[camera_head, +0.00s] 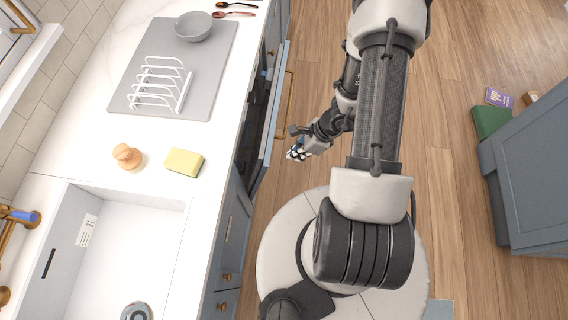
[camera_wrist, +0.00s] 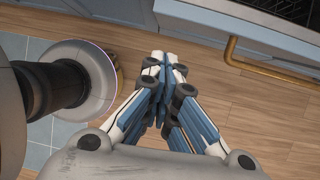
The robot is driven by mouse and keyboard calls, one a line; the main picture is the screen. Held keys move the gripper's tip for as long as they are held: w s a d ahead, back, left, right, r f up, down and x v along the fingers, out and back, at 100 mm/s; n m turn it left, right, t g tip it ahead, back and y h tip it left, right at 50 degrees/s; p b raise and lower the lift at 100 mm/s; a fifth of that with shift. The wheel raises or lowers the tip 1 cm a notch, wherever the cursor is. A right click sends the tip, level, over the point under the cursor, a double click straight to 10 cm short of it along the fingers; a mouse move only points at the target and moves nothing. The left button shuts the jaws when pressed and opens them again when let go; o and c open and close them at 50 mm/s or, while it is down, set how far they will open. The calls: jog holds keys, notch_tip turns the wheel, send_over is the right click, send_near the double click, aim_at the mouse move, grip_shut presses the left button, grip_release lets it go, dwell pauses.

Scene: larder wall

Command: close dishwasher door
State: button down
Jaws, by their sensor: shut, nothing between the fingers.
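The dishwasher door (camera_head: 272,120) is a blue-grey panel under the counter, tilted partly open, with a dark gap between it and the cabinet front. Its brass bar handle (camera_head: 285,104) runs along the outer face. In the wrist view the door (camera_wrist: 270,30) crosses the upper right, with the handle (camera_wrist: 232,52) below it and a dark interior (camera_wrist: 290,8) behind. My gripper (camera_head: 297,153) is shut and empty, low over the floor on the outer side of the door near its close end. In the wrist view its fingertips (camera_wrist: 165,64) meet, apart from the handle.
The white counter (camera_head: 205,135) holds a dish rack (camera_head: 160,88), a grey bowl (camera_head: 193,27), a yellow sponge (camera_head: 184,162) and a wooden-handled brush (camera_head: 127,156). A sink (camera_head: 130,240) is at lower left. A blue-grey cabinet (camera_head: 530,160) stands at right. Wooden floor (camera_head: 455,80) lies open between.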

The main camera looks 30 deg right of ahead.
aim_at(265, 159)
notch_tip(265, 159, down, 11)
jog(key=a+b, duration=0.2)
jog(key=b, duration=0.3)
jog(key=shift+t, duration=0.4)
jog(key=shift+w+a+r, duration=0.3)
jog(key=shift+w+a, duration=0.5)
jog(key=shift+w+a+r, duration=0.3)
jog(key=shift+w+a, duration=0.45)
jog(key=shift+a, duration=0.05)
jog(key=w+a, duration=0.1)
jog(key=a, duration=0.1)
jog(key=w+a+r, duration=0.1)
jog(key=w+a, duration=0.1)
jog(key=shift+w+a+r, duration=0.15)
jog(key=shift+a+r, duration=0.05)
jog(key=shift+a, duration=0.2)
jog(key=shift+d, duration=0.1)
